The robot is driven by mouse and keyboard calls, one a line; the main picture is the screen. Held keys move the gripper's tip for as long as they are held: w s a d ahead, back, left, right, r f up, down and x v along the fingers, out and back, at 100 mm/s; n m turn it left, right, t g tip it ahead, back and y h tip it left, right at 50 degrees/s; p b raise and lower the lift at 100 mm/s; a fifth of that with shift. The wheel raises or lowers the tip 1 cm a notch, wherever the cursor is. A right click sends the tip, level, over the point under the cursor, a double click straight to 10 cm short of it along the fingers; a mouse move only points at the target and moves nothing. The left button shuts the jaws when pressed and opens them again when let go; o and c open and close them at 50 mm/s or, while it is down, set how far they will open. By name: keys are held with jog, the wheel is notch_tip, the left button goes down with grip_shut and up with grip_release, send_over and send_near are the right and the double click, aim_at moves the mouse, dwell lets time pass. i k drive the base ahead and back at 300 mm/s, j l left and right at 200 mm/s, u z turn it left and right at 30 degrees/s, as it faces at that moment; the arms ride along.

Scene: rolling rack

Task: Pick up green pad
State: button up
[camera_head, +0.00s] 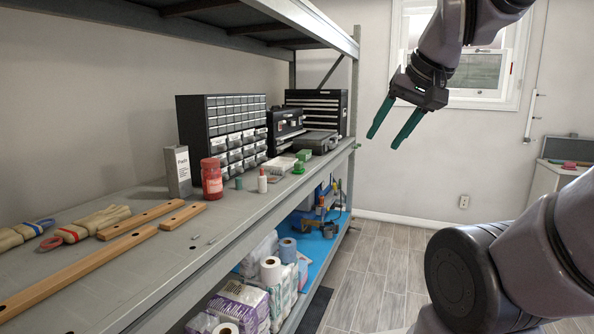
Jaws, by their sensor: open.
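A small green block (304,155), which may be the green pad, sits on the upper shelf near its front edge, left of my gripper. A smaller green item (298,167) lies just in front of it; its exact shape is too small to tell. My gripper (383,142) has two teal fingers spread apart with nothing between them. It hangs in the air to the right of the shelf, pointing down and left, clear of the shelf and its items.
The rack's shelf (110,275) holds a drawer cabinet (222,130), a red jar (211,180), a white bottle (262,181) and wooden bars (140,219). The floor at right is open.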

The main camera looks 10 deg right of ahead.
aim_at(298, 170)
jog(key=u, duration=0.3)
jog(key=i+l+u, duration=0.25)
jog(key=u, duration=0.15)
jog(key=i+l+u, duration=0.2)
jog(key=l+u, duration=0.2)
jog(key=i+l, duration=0.15)
jog(key=l, duration=0.3)
jog(key=i+l+u, duration=0.1)
jog(key=l, duration=0.3)
jog(key=i+l, duration=0.15)
jog(key=l, duration=0.3)
jog(key=i+l+u, duration=0.1)
jog(key=l, duration=0.35)
jog(key=i+l, duration=0.15)
jog(key=l, duration=0.3)
